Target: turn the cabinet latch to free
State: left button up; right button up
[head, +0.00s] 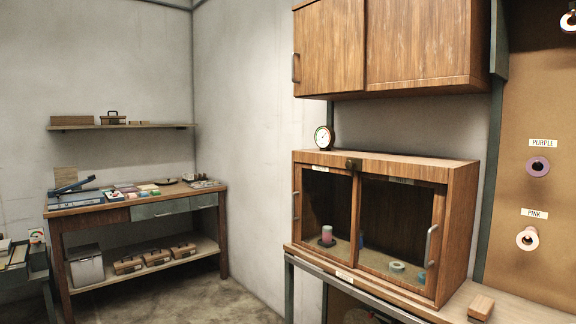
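The wooden cabinet (462,200) with two dark sliding glass doors stands on a bench at the right. A small dark brass-coloured latch (354,164) sits at the top middle of its front, where the doors meet. Its exact turn position is too small to tell. Both doors look closed, with a metal handle (431,254) on the right door and another (295,206) on the left. Behind the glass are a pink spool (327,235) and a pale tape roll (397,267). Neither of my grippers is in view.
A round gauge (324,138) stands on the cabinet's left top. A wall cupboard (390,45) hangs above. A wooden block (481,307) lies on the bench at front right. A workbench (136,211) stands at the left, with bare floor (190,295) before it.

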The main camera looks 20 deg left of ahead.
aim_at(349, 164)
jog(key=u, duration=0.25)
jog(key=i+j+z, duration=0.1)
jog(key=z, duration=0.25)
jog(key=i+j+z, duration=0.1)
jog(key=z, duration=0.25)
jog(key=j+z, duration=0.15)
jog(key=z, duration=0.15)
jog(key=i+j+z, duration=0.25)
jog(key=j, duration=0.15)
jog(key=j+z, duration=0.25)
jog(key=j, duration=0.2)
jog(key=i+j+z, duration=0.2)
jog(key=j, duration=0.7)
jog(key=j+z, duration=0.15)
jog(key=j, duration=2.6)
jog(key=i+z, duration=0.05)
